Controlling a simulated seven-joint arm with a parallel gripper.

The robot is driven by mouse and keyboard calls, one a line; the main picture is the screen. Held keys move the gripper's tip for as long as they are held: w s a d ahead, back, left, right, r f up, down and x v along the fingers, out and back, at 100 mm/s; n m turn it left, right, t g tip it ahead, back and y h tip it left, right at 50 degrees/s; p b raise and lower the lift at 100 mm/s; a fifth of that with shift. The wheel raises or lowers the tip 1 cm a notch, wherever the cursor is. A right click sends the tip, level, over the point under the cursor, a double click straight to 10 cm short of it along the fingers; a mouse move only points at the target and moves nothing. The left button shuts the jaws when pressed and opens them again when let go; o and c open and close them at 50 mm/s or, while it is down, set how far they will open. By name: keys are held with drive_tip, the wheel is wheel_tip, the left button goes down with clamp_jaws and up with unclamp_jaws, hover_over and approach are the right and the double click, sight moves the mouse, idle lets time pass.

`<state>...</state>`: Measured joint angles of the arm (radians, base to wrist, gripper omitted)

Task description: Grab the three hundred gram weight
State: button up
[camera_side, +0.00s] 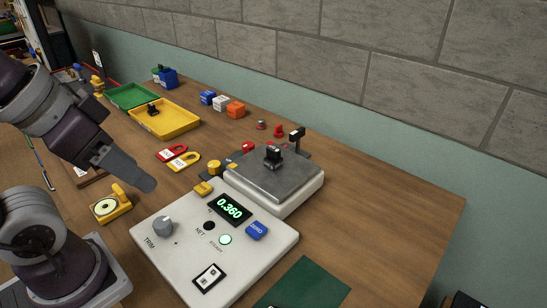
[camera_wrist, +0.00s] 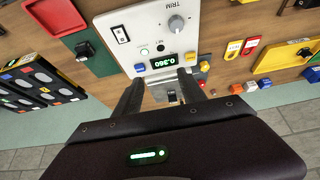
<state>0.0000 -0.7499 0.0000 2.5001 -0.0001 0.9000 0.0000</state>
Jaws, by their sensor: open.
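My gripper (camera_side: 148,184) hangs left of the white digital scale (camera_side: 270,241) in the side view. In the wrist view its two fingers (camera_wrist: 162,84) are spread apart with nothing between them, over the scale's pan. The scale's green display (camera_side: 230,208) reads 0.360. A small black object (camera_side: 273,155) stands on the metal pan (camera_side: 260,178). A blue block (camera_side: 207,97), a white block (camera_side: 221,103) and an orange block (camera_side: 236,110) stand in a row behind. Their labels are too small to read, so I cannot tell which thing is the three hundred gram weight.
A yellow tray (camera_side: 183,125) and a green tray (camera_side: 128,95) lie at the back left. Red and yellow tags (camera_side: 180,158) and small knobs (camera_side: 214,167) lie near the scale. A dark green mat (camera_side: 310,285) is in front. The table's right side is clear.

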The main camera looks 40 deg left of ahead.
drive_tip(key=shift+o, duration=0.9)
